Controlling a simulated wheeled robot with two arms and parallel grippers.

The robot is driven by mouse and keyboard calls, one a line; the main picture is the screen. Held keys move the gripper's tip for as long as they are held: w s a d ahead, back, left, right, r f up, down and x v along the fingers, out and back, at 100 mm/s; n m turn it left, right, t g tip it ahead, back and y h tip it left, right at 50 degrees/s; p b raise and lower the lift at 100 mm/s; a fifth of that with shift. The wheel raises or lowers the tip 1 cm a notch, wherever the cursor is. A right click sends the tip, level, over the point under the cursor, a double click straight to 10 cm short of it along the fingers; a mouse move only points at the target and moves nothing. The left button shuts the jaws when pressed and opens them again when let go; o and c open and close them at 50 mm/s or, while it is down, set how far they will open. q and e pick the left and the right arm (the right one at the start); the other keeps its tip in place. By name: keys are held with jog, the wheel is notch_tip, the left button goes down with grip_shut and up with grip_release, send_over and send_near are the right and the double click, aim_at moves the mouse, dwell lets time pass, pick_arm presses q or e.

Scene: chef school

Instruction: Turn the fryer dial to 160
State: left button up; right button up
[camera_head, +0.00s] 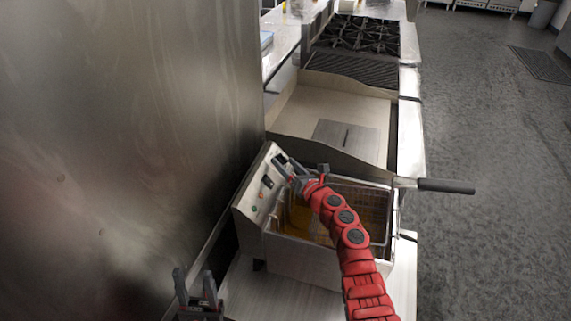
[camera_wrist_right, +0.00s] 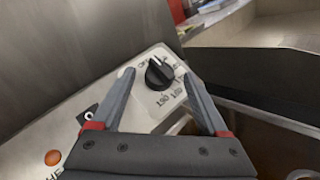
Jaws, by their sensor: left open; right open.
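The fryer (camera_head: 300,262) stands on the counter, with its slanted control panel (camera_head: 250,203) along its left side. The black dial (camera_wrist_right: 159,73) is on a pale plate at the far end of the panel in the right wrist view. In the head view my right gripper (camera_head: 300,168) is over the panel's far end. My left gripper (camera_head: 195,275) is open and empty at the bottom left.
A wire basket (camera_head: 362,200) sits in the fryer, its black handle (camera_head: 446,186) sticking out to the right. A steel wall (camera_head: 130,150) stands close on the left. A black switch (camera_head: 267,182) and an orange-red light (camera_wrist_right: 53,158) are on the panel.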

jog(key=shift+w+a, duration=0.15)
jog(key=shift+w, duration=0.05)
